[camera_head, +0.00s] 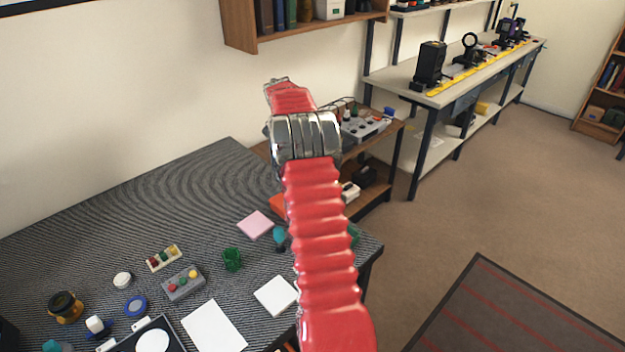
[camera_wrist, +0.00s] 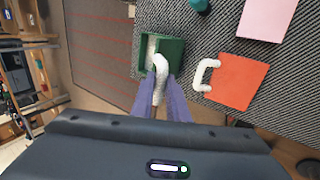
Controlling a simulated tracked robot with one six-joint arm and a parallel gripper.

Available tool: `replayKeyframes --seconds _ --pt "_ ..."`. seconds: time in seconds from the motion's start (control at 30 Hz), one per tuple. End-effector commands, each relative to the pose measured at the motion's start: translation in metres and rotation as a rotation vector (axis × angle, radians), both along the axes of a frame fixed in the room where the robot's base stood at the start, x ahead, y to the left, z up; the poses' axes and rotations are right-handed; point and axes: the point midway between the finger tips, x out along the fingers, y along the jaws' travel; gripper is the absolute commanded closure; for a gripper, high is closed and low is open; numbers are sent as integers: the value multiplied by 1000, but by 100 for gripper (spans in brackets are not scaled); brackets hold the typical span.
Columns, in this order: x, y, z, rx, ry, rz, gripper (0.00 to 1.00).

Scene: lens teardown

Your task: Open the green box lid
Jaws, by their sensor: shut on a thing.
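The green box (camera_wrist: 173,48) is near the table edge in the wrist view. A pale strip (camera_wrist: 151,47) shows inside its outline beside a dark green panel. I cannot tell how far the lid is raised or shifted. A curved white handle (camera_wrist: 160,66) runs from the box toward the camera. My gripper (camera_wrist: 160,92) is shut on this handle, with a purple finger on each side of it. In the head view, my red arm hides the gripper and most of the green box (camera_head: 354,236); only a green sliver shows right of the arm.
An orange panel (camera_wrist: 238,82) with its own white handle (camera_wrist: 206,74) lies beside the box. A pink sheet (camera_wrist: 267,15) and a teal-topped item (camera_head: 279,236) are nearby. A green cup (camera_head: 232,260) and a white sheet (camera_head: 276,296) lie on the striped table (camera_head: 130,215).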

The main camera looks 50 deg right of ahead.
Motion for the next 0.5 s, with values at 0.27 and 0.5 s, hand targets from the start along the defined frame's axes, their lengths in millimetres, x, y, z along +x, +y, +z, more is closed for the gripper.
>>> replayKeyframes --seconds 0.27,0.5 --pt "10 -2 -9 7 81 4 100" --pt "14 -2 -11 11 126 4 100"
